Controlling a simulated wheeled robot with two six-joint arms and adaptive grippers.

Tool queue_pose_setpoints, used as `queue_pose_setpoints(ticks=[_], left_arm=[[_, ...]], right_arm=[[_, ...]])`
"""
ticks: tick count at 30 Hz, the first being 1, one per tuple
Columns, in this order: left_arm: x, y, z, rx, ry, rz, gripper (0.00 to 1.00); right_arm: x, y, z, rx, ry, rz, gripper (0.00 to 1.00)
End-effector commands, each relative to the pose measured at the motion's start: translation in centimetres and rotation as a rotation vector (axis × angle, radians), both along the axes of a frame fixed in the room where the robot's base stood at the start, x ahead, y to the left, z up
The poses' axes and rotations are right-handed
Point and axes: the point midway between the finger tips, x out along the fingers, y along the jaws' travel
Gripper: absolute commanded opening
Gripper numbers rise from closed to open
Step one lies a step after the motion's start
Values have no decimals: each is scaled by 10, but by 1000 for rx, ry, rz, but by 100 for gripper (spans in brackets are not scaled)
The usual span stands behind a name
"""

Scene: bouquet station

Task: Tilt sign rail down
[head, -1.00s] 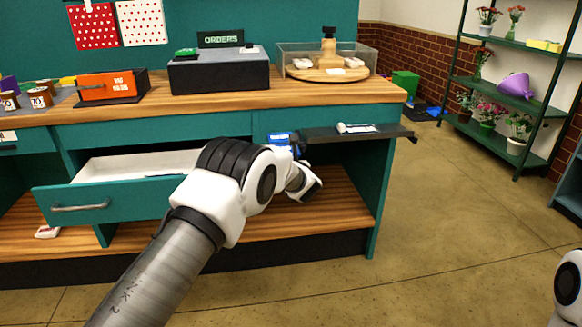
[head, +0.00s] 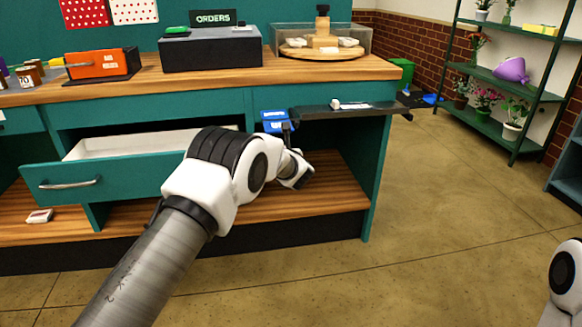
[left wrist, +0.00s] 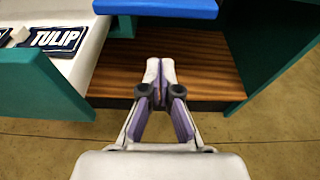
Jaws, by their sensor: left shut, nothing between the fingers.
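A long dark rail (head: 378,110), which I take to be the sign rail, juts from the counter's front at the right end, just below the worktop. It looks about level, and a small white item (head: 350,105) lies on it. A blue piece (head: 274,123) with a pale label is at its left end; a blue edge (left wrist: 155,8) also crosses the top of the left wrist view. My left gripper (left wrist: 160,66) is shut and empty, below that blue edge in the picture. My right gripper is out of view.
An open teal drawer (head: 60,185) juts out left of my arm. In the left wrist view it holds a TULIP sign (left wrist: 55,38). A wooden lower shelf (head: 335,190) lies beneath the rail.

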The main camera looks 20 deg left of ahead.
Motion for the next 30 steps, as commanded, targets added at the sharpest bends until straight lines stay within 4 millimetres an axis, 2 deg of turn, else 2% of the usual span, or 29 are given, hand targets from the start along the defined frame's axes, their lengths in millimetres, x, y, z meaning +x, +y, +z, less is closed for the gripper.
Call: queue_pose_setpoints(ticks=[1,6,12,16,27,30], left_arm=[[-11,-10,15,5,-1,-6,0],[-46,-30,27,4,2,-6,0],[-73,-45,36,2,1,-5,0],[-78,-48,37,1,2,-5,0],[-78,-48,36,1,2,-4,0],[-79,-47,27,0,14,-3,0]], right_arm=[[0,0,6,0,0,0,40],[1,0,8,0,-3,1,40],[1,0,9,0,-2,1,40],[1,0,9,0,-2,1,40],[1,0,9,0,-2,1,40],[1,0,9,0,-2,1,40]])
